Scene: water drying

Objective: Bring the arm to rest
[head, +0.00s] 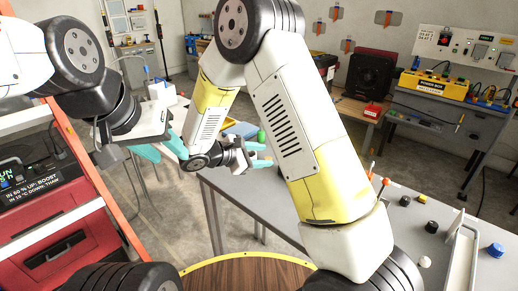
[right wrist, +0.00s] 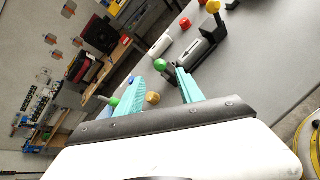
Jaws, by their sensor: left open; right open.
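My right arm (head: 295,115) rises from the lower right, bends at a high elbow and reaches down to the middle of the head view. Its gripper (head: 262,154) is open over the far part of the grey table. In the right wrist view the teal fingers of this gripper (right wrist: 158,82) stand apart with nothing held between them. My left gripper (head: 163,149) is at the left in the head view, its teal fingers apart and nothing seen held. Part of the table is hidden behind my right arm.
The grey table (head: 235,193) carries several small knobs and a blue cap (head: 495,250) at the right. A red cabinet (head: 55,235) stands at the left.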

